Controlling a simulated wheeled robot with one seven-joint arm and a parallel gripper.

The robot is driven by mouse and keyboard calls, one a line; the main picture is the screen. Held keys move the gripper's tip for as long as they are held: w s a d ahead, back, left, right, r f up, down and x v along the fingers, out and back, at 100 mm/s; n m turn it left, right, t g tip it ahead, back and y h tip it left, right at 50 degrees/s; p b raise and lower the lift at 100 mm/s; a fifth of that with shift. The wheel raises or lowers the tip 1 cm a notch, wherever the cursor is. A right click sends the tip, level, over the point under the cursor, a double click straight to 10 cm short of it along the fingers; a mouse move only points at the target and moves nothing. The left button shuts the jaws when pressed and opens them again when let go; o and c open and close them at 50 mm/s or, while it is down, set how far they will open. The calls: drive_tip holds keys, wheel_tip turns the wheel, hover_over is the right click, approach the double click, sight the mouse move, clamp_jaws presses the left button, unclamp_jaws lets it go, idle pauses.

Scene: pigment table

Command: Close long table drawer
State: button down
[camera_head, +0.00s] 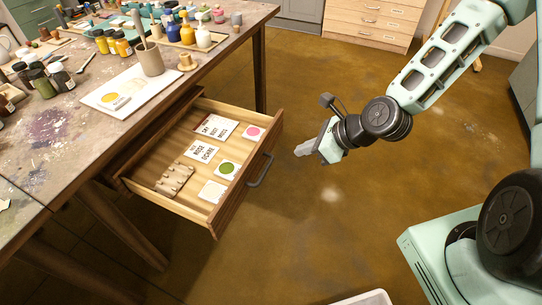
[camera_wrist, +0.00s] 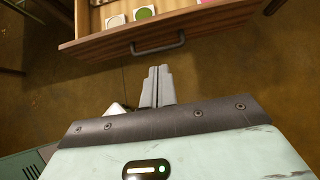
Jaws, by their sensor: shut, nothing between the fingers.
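The long table drawer (camera_head: 228,196) is pulled out from under the paint-stained table (camera_head: 60,140) in the head view. Its wooden front has a dark bar handle (camera_head: 261,170). The drawer front also shows at the top of the wrist view (camera_wrist: 160,35), with the handle (camera_wrist: 158,46) near its middle. My gripper (camera_head: 302,150) is to the right of the drawer front, apart from it and pointing toward it. In the wrist view its fingers (camera_wrist: 157,72) are together and empty, a little short of the handle.
Cards with text and colour dots (camera_head: 202,150) and a small wooden rack (camera_head: 174,180) lie in the drawer. Paint jars, bottles and a cup (camera_head: 151,60) stand on the table. A wooden cabinet (camera_head: 372,22) stands at the back. The floor between drawer and arm is clear.

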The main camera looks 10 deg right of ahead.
drive_tip(key=x, duration=0.4)
drive_tip(key=a+r+b+x, duration=0.1)
drive_tip(key=x, duration=0.3)
drive_tip(key=w+b+x, duration=0.1)
drive_tip(key=x, duration=0.3)
drive_tip(key=shift+s+a+r, duration=0.1)
drive_tip(key=shift+a+r, duration=0.05)
drive_tip(key=shift+r, duration=0.2)
drive_tip(key=shift+w+a, duration=0.25)
drive_tip(key=shift+a, duration=0.05)
drive_tip(key=shift+a, duration=0.1)
